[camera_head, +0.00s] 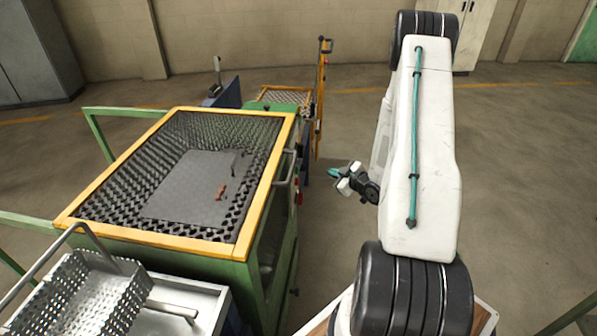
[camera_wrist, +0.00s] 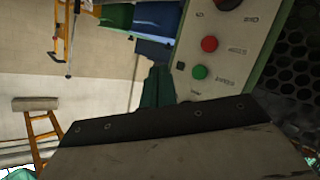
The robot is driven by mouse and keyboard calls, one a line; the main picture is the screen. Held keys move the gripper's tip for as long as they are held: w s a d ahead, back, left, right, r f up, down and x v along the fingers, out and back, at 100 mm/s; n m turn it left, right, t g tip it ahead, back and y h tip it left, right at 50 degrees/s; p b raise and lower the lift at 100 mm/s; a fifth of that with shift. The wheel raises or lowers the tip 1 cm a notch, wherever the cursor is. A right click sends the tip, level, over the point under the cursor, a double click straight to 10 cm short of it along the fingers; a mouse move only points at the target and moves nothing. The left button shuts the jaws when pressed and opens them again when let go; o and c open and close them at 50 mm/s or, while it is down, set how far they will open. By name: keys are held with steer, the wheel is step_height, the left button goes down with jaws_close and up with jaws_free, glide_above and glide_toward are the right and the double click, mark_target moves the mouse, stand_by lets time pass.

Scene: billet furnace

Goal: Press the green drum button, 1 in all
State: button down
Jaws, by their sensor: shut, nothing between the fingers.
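A green button (camera_wrist: 199,72) sits on a pale control panel (camera_wrist: 222,66) in the wrist view, below a red button (camera_wrist: 209,44). The labels are too small to read. In the head view the green button cannot be made out; small red parts (camera_head: 298,198) show on the machine's right side. My gripper (camera_head: 333,174) has teal fingertips and points left toward that side, with a gap between. In the wrist view the dark teal fingers (camera_wrist: 158,88) are shut and empty, left of the green button in the picture. I cannot tell their exact distance from it.
A green machine with a yellow-rimmed mesh top (camera_head: 168,245) stands left of my arm. A perforated metal basket (camera_head: 75,295) is at the lower left. A yellow post (camera_head: 320,95) stands behind the machine. Open floor (camera_head: 520,150) lies to the right.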

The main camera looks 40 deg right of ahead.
mark_target(297, 170)
steer(key=shift+s+f, duration=0.25)
steer(key=shift+f, duration=0.05)
steer(key=w+a, duration=0.5)
steer(key=w, duration=0.1)
steer(key=shift+w+a, duration=0.3)
steer(key=shift+a, duration=0.1)
stand_by(2.1)
steer(key=shift+w+a, duration=0.3)
